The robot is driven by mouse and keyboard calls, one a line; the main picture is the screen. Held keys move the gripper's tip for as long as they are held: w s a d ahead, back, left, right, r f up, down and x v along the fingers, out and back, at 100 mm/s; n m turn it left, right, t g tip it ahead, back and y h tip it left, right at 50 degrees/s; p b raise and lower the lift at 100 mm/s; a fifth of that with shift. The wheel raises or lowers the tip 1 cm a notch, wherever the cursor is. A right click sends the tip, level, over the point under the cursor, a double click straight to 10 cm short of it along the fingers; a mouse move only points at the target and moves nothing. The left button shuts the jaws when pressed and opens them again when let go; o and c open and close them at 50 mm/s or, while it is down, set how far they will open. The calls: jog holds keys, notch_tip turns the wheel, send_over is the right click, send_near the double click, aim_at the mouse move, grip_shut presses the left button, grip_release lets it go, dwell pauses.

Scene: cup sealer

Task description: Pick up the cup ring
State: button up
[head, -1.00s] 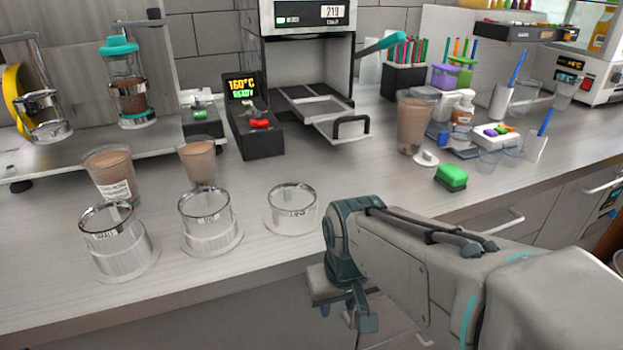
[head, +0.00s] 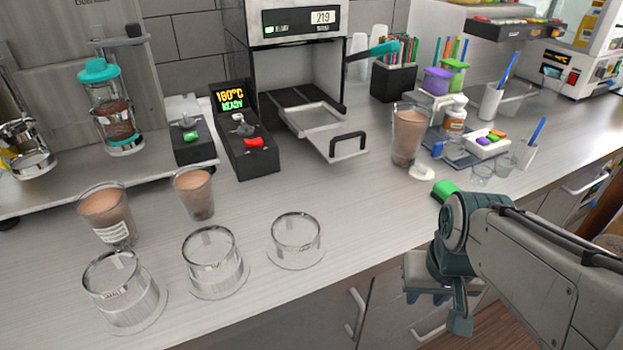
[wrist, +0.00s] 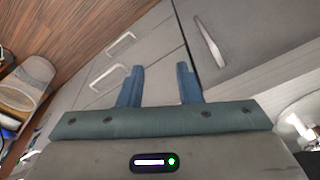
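Three clear rings with shiny metal-like rims and wide flanges stand in a row along the front of the counter in the head view: a left ring (head: 124,290), a middle ring (head: 213,265) and a right ring (head: 296,240). I cannot tell which one is meant as the cup ring. My gripper (head: 437,303) is in front of the counter's front edge, to the right of and apart from all three. In the wrist view my gripper (wrist: 159,86) has its two blue fingers apart with nothing between them.
Two brown-filled cups (head: 107,215) (head: 194,193) stand behind the rings. The sealing machine (head: 292,70) with its pulled-out tray (head: 328,128) is at the back. Cabinet handles (wrist: 207,40) face my gripper.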

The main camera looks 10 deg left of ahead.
notch_tip(320, 180, up, 10)
jog(key=n+p, duration=0.1)
jog(key=p, duration=0.6)
notch_tip(320, 180, up, 6)
jog(key=n+g+p, duration=0.2)
jog(key=n+p, duration=0.3)
jog(key=n, duration=2.3)
send_over(316, 240)
jog(key=f, duration=0.7)
jog(key=shift+s+a+f+p, duration=0.3)
jog(key=shift+f, duration=0.05)
jog(key=f, duration=0.2)
jog(key=w+f+p, duration=0.1)
jog(key=f, duration=0.1)
jog(key=shift+d+f, duration=0.1)
jog(key=shift+d, duration=0.15)
jog(key=shift+f, duration=0.6)
grip_shut()
